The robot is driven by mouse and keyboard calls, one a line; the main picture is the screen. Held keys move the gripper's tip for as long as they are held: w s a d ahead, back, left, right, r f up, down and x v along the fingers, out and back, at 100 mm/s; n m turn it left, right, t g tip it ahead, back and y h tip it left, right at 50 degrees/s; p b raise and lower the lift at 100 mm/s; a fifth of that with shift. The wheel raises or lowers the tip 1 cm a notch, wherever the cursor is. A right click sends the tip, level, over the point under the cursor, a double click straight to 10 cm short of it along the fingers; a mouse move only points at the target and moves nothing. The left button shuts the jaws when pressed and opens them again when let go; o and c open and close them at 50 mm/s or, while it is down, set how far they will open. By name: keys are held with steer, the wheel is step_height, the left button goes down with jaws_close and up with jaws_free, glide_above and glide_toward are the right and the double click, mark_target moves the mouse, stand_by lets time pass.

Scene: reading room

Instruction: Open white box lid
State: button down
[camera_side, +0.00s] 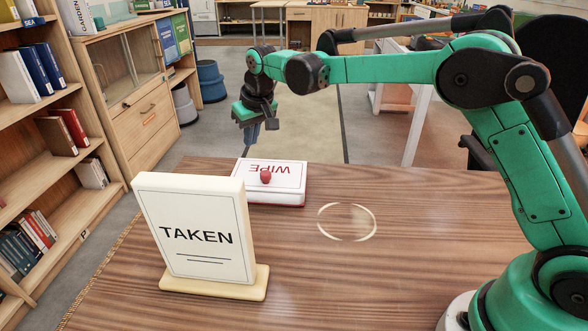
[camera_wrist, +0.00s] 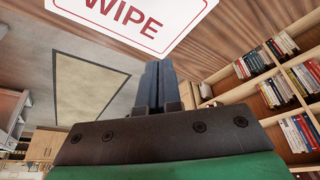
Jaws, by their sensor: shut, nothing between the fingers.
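A white box (camera_side: 287,186) with a flat lid lies on the wooden table near its far edge. The lid bears the red word WIPE inside a red border, upside down in the side view, and a round red knob (camera_side: 265,176). The lid rests closed on the box. My gripper (camera_side: 246,150) is shut and empty, pointing down just beyond the box's far left side, apart from the knob. In the wrist view the shut fingers (camera_wrist: 153,75) show below part of the white lid (camera_wrist: 130,18); the knob is not seen there.
A white sign reading TAKEN (camera_side: 197,228) stands upright on a cream base at the table's front left, nearer the camera than the box. A pale ring (camera_side: 347,222) marks the table right of the box. The right part of the tabletop (camera_side: 440,200) is clear. Bookshelves stand left.

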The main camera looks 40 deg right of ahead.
mark_target(257, 174)
steer(key=x, duration=0.5)
steer(key=shift+f, duration=0.3)
steer(key=shift+s+r, duration=0.15)
steer(key=shift+s, duration=1.85)
steer(key=s+a, duration=0.6)
steer(key=shift+s+a, duration=0.3)
